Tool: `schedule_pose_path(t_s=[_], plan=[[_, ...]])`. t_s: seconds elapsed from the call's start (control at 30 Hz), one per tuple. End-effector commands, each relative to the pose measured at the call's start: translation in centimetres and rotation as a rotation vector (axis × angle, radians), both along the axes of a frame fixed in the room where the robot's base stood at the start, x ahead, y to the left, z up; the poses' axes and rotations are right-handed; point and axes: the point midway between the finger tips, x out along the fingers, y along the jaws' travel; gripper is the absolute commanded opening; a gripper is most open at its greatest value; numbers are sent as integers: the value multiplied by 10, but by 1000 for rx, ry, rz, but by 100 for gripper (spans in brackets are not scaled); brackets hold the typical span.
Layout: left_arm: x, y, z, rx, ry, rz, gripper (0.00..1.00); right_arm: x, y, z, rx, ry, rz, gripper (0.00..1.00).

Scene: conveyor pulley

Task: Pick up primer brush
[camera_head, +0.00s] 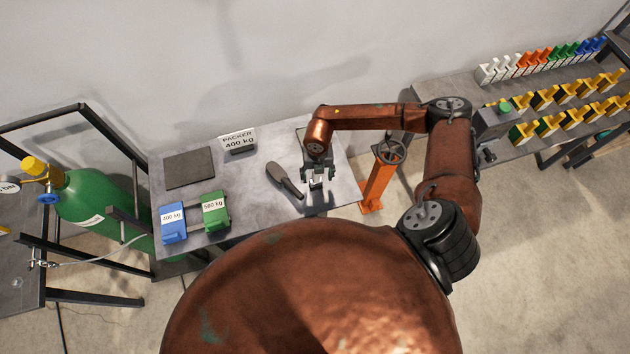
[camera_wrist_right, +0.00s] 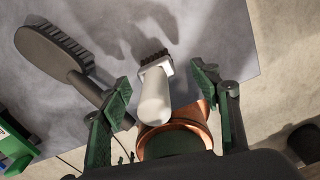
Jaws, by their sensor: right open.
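The primer brush, with a white handle and short dark bristles, shows in the right wrist view (camera_wrist_right: 155,95). It lies between the spread green fingers of my right gripper (camera_wrist_right: 161,84), with a gap on both sides. In the head view my right gripper (camera_head: 319,174) is low over the right part of the grey table (camera_head: 255,175). The white brush (camera_head: 316,184) is partly hidden under it there. My right gripper is open and empty. I cannot tell the height of its fingers over the table. My left gripper does not show.
A large dark brush (camera_head: 285,180) lies just left of my right gripper. Blue (camera_head: 173,222) and green (camera_head: 215,210) weights, a dark pad (camera_head: 189,168) and a "PACKER 400 kg" sign (camera_head: 238,140) stand further left. An orange post with a handwheel (camera_head: 379,180) stands beyond the table's right edge.

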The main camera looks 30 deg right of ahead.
Motion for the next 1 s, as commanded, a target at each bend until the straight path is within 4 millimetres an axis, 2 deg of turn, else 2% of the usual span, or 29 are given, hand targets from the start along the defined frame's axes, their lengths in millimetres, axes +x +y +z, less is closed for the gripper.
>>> schedule_pose_path(t_s=[0.33, 0.5, 0.67, 1.0], plan=[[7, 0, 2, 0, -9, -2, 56, 4, 5, -46, 2, 1, 1, 57], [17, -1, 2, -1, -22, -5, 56, 4, 5, -53, 3, 0, 2, 57], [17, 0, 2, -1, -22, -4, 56, 4, 5, -53, 4, 1, 2, 57], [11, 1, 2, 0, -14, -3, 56, 4, 6, -52, 4, 0, 2, 34]])
